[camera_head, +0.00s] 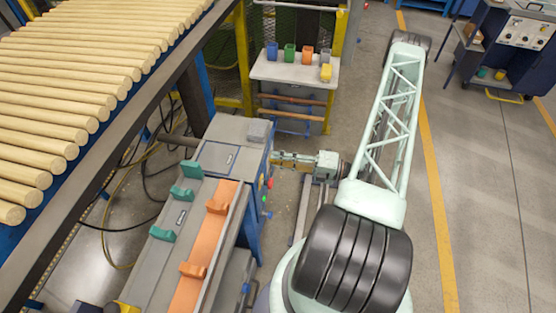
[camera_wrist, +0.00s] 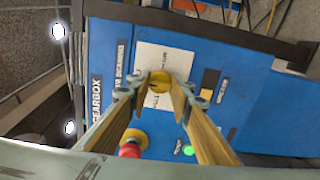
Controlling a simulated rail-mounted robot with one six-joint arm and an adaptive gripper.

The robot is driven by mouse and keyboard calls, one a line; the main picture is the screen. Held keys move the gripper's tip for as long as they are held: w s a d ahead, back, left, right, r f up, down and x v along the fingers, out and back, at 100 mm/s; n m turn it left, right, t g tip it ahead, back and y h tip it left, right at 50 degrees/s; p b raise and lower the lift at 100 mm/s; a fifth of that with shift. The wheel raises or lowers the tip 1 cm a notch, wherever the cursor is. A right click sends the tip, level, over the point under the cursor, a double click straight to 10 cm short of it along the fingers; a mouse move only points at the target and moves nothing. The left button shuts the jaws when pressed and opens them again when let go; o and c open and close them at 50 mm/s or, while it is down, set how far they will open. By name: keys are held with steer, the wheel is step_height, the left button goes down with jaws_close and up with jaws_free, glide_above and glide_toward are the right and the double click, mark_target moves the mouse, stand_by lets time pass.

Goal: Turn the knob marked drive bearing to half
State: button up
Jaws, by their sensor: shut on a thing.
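A round yellow knob (camera_wrist: 159,82) sits on a white dial plate (camera_wrist: 171,60) on a blue panel in the wrist view. A black label next to the plate ends in "BEARING" (camera_wrist: 121,62); its first word is partly hidden. My gripper (camera_wrist: 159,88) has one finger on each side of the knob and is shut on it. The dial marks are too small to read, and I cannot tell where the knob points. In the head view my gripper (camera_head: 276,159) reaches the side face of the grey and blue machine (camera_head: 226,150), and the knob is hidden there.
A red button on a yellow base (camera_wrist: 132,143) and a lit green lamp (camera_wrist: 188,150) sit close to my fingers. A "GEARBOX" label (camera_wrist: 96,100) is at the left. A small table with coloured bins (camera_head: 297,72) stands behind my arm.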

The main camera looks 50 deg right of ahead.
steer(key=shift+m, duration=0.3)
steer(key=o, duration=0.9)
steer(key=shift+s+d, duration=0.1)
steer(key=shift+s, duration=0.05)
steer(key=shift+v, duration=5.85)
